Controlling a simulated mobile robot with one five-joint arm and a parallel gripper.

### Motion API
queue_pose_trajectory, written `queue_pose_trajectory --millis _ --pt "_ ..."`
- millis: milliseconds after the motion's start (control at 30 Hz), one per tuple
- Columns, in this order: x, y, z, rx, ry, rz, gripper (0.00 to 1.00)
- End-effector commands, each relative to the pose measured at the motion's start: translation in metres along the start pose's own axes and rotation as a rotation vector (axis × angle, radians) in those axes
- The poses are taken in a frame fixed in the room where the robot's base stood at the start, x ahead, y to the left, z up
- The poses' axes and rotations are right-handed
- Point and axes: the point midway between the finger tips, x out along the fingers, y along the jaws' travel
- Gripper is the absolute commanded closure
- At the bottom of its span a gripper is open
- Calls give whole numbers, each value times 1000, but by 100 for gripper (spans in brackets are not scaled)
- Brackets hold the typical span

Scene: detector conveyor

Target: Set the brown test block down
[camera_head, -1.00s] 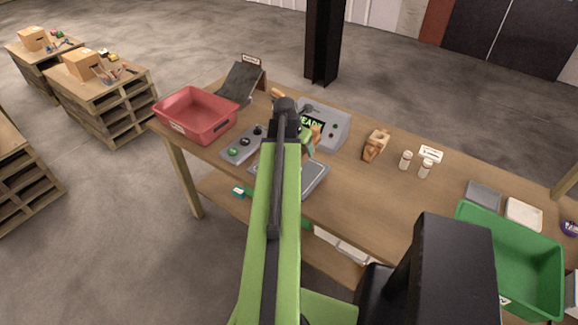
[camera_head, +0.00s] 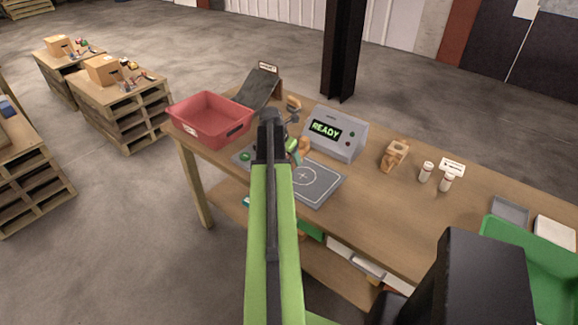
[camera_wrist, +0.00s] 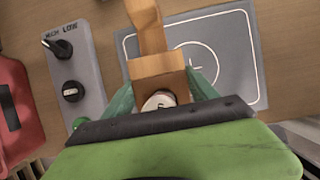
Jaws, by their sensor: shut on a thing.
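The brown test block (camera_wrist: 157,70) is held between the green fingertips of my gripper (camera_wrist: 160,94) in the wrist view. It has a broad wooden body and a narrower part reaching up the picture. A pale round thing (camera_wrist: 158,101) shows at its near end. The block lies over the left part of a grey plate (camera_wrist: 239,84) with a white circle and cross. I cannot tell whether it touches anything below. In the head view my arm mostly hides the gripper and block; an orange-brown part (camera_head: 304,145) shows left of the plate's circle (camera_head: 318,184).
A grey box reading READY (camera_head: 335,133) stands behind the plate. A control panel with knobs (camera_wrist: 72,72) and a red bin (camera_head: 211,118) are to the left.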

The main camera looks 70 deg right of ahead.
Motion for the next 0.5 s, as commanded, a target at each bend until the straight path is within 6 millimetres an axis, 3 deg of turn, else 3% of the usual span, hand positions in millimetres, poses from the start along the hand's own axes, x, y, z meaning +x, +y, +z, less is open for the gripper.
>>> queue_pose_trajectory --millis 33,167,500 --pt "14 0 -6 0 0 0 92" --pt "34 0 -14 0 0 0 92" --pt "34 0 -14 -1 0 0 92"
